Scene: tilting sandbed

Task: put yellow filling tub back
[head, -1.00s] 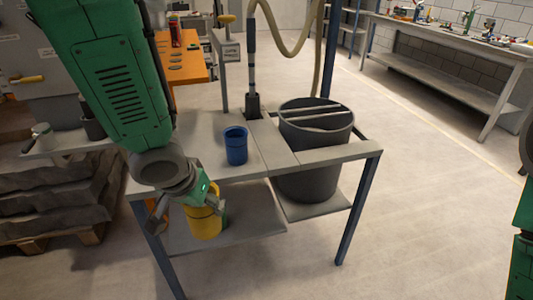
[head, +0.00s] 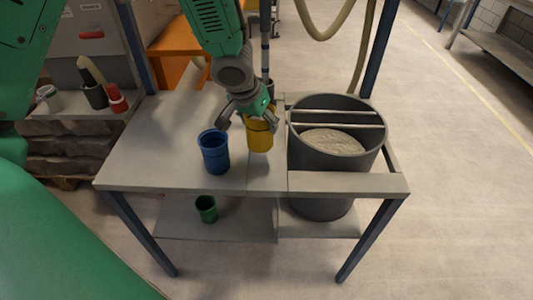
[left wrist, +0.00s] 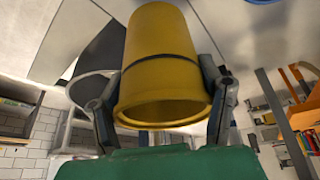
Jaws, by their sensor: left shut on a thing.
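The yellow filling tub (head: 260,138) is at the tabletop, right of the blue tub (head: 214,154) and left of the dark bin. My left gripper (head: 250,112) is shut on it, coming from behind and above. In the left wrist view the yellow tub (left wrist: 160,62) sits between the two fingers (left wrist: 160,100), its open rim towards the camera. I cannot tell whether its base touches the table. The blue tub stands upright on the table. A small green tub (head: 206,208) stands on the lower shelf. My right gripper is not in view.
The dark bin (head: 312,160) holds grey sand and has two bars across its top. The grey table (head: 150,160) is clear left of and in front of the tubs. The lower shelf (head: 240,222) has free room. A hose and a blue post rise behind.

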